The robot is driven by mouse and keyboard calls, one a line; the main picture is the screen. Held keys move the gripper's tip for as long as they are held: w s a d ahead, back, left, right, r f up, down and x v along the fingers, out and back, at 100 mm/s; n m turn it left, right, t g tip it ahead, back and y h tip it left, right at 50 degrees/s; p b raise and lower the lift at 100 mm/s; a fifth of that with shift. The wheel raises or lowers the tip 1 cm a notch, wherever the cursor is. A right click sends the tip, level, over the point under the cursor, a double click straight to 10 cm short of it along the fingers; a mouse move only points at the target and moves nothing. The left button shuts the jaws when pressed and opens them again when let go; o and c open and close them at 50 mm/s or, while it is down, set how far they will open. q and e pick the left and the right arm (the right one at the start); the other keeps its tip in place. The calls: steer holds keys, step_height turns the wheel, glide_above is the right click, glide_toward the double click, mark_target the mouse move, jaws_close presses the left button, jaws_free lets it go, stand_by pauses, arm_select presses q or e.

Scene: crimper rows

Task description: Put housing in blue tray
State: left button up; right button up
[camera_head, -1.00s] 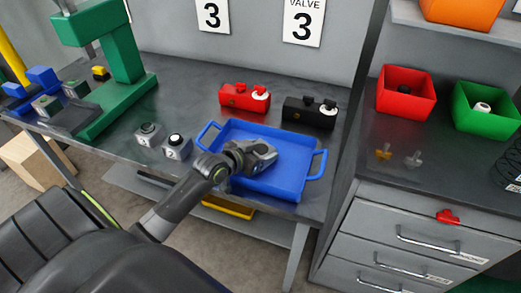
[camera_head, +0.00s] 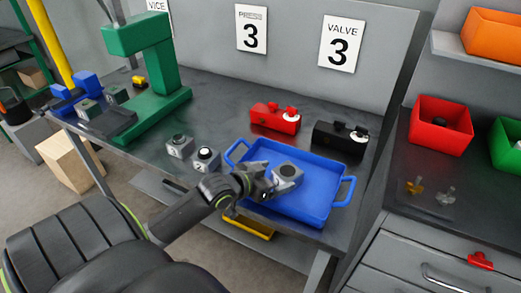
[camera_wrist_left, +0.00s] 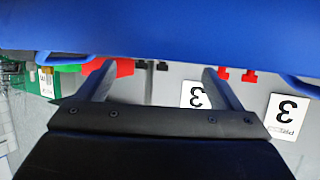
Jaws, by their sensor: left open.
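Two more grey housings (camera_head: 180,147) (camera_head: 206,158) stand on the bench left of the tray. My right gripper is not in view.
A red valve block (camera_head: 275,118) and a black one (camera_head: 340,139) stand behind the tray. A green press (camera_head: 160,85) stands at the left. Red (camera_head: 440,128) and green (camera_head: 508,150) bins are on the right cabinet. The tray's right part is clear.

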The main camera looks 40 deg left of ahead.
arm_select(q)
steer(key=v, duration=0.5)
steer(key=shift+s+r, duration=0.15)
steer(key=shift+s, duration=0.25)
